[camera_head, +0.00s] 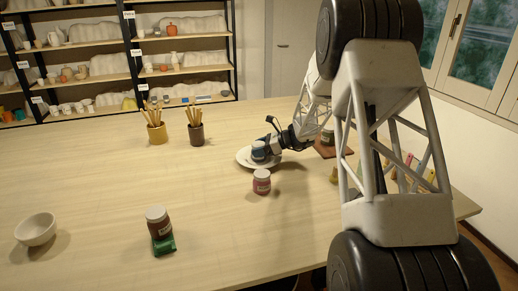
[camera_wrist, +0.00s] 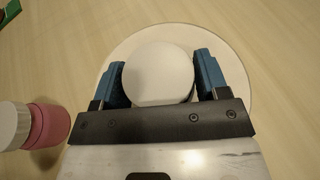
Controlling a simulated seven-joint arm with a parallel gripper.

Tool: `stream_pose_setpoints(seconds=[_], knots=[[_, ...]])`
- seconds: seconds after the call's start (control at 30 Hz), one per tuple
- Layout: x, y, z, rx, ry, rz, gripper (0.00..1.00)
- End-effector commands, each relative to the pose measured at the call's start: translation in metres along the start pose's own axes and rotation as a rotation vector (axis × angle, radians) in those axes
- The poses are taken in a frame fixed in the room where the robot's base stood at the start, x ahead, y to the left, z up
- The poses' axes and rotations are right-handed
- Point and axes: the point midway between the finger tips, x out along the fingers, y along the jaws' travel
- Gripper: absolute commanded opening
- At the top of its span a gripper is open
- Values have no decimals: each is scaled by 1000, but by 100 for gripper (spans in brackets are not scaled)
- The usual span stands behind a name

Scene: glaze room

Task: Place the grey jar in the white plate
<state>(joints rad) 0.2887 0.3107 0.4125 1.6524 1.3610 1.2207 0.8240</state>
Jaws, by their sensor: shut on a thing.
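My gripper (camera_head: 262,148) is shut on the grey jar (camera_wrist: 158,72), which shows from above as a round pale lid between the two blue fingers. In the head view the jar (camera_head: 258,151) is small and partly covered by the fingers. The white plate (camera_head: 241,157) lies on the table directly under the gripper and jar. In the wrist view the plate's rim (camera_wrist: 236,60) curves around behind the jar and fingers. I cannot tell whether the jar's base touches the plate.
A pink jar (camera_head: 262,183) with a pale lid stands just in front of the plate. A brown jar (camera_head: 159,222) stands on a green pad at front left, near a white bowl (camera_head: 36,230). Tool cups (camera_head: 157,134) stand behind. The table's left middle is clear.

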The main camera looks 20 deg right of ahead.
Motion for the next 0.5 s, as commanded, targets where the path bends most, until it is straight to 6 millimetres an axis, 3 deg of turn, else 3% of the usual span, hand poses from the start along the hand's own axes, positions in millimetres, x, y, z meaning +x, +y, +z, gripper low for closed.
stream_pose_setpoints(seconds=[0.07,0.1,0.23,0.5], knots=[[1,0,-2,0,0,0,37],[1,0,-1,0,0,0,74],[1,0,-1,0,0,0,93],[0,0,-1,0,0,0,93]])
